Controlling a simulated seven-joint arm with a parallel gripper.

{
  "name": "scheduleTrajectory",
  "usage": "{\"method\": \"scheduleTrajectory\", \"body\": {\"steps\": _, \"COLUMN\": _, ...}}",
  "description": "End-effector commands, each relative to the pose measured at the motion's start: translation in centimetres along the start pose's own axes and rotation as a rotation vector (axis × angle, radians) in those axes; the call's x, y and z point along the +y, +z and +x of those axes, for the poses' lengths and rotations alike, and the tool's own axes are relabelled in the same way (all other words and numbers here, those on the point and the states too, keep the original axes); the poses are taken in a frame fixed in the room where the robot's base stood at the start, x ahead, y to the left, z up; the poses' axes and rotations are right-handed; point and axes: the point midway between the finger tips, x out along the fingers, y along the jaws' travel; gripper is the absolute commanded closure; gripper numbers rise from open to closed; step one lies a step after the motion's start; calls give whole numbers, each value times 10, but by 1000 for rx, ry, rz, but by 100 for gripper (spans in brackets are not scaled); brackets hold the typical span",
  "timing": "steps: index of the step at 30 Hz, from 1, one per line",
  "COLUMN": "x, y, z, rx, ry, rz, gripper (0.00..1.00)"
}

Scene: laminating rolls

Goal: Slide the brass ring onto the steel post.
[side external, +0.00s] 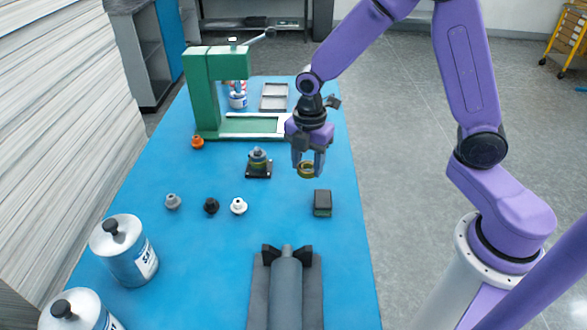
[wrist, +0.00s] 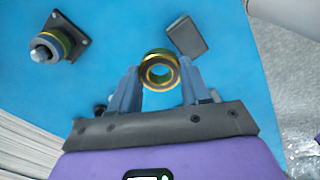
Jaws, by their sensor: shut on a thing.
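The brass ring (side external: 306,170) is between the fingers of my gripper (side external: 308,163), held above the blue table. In the wrist view the ring (wrist: 147,71) sits between both fingertips with its hole facing the camera. The steel post (wrist: 40,53) stands on a square dark base plate (wrist: 71,27), upper left in the wrist view. Grey and brass-coloured bands surround the post. In the side view the post (side external: 258,152) is left of my gripper, and the held ring is apart from it.
A dark block (side external: 322,203) lies right of the post, below my gripper in the side view. A green press (side external: 205,95) stands behind. Small knobs (side external: 211,206) and white canisters (side external: 125,250) are at left. A grey roller (side external: 286,290) lies in front.

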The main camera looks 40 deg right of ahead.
Motion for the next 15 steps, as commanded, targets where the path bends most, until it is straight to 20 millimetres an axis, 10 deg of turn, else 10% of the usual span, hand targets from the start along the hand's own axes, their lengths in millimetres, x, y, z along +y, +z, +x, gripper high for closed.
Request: {"method": "scheduleTrajectory", "body": {"steps": 15, "x": -73, "y": -7, "z": -32, "rx": 0, "ry": 0, "rz": -2, "gripper": 88}}
